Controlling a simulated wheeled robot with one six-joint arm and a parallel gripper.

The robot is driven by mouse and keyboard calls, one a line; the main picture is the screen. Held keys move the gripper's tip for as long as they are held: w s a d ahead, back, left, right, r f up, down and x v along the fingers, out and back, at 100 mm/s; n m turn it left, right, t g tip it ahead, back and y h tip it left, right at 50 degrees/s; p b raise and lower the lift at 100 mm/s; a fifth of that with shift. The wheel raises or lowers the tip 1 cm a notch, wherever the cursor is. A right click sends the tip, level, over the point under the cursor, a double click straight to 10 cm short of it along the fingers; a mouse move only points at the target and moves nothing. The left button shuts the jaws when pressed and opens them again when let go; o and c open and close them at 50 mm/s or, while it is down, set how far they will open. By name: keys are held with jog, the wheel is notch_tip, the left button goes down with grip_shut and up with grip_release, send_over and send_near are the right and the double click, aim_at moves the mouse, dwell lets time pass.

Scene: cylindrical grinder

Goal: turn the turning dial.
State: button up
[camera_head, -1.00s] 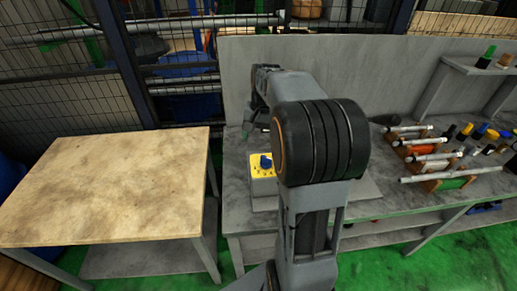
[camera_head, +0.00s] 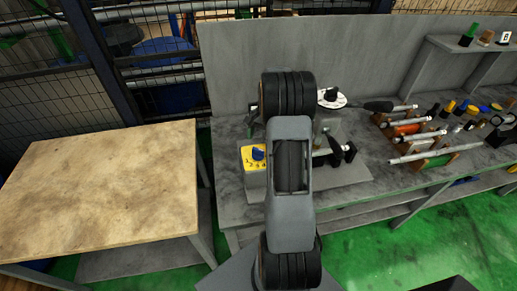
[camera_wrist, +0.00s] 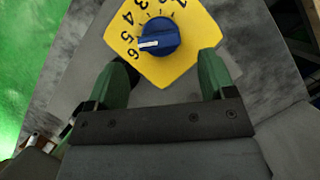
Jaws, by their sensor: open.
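The turning dial is a blue round knob (camera_wrist: 158,37) with a white pointer line, on a yellow plate (camera_wrist: 172,71) marked with numbers. In the wrist view the pointer is on the left of the knob, near the numbers 5 and 6. In the head view the blue dial (camera_head: 258,153) sits on a yellow-topped grey box on the grey bench. My gripper (camera_wrist: 165,68) has two green fingers, open and empty. In the wrist view its tips lie just below the knob, one to each side. Height above the plate is unclear. In the head view my arm hides most of the gripper.
A black clamp-like fixture (camera_head: 335,151) and a white disc with a black knob (camera_head: 331,97) are right of my arm. Racks of metal rods (camera_head: 420,135) stand farther right. A grey panel (camera_head: 375,58) backs the bench. A wooden-topped table (camera_head: 105,190) at left is bare.

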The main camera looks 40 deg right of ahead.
aim_at(259, 150)
jog(key=shift+p+x, duration=0.45)
jog(key=shift+x, duration=2.35)
jog(key=c, duration=0.9)
jog(key=shift+m+t+b, duration=0.3)
jog(key=shift+m+b, duration=0.15)
jog(key=shift+m, duration=0.25)
jog(key=o, duration=0.9)
jog(key=shift+d+r, duration=0.1)
jog(key=b+v, duration=0.2)
jog(key=v, duration=1.1)
jog(key=shift+d+r, duration=0.25)
jog(key=shift+r, duration=0.05)
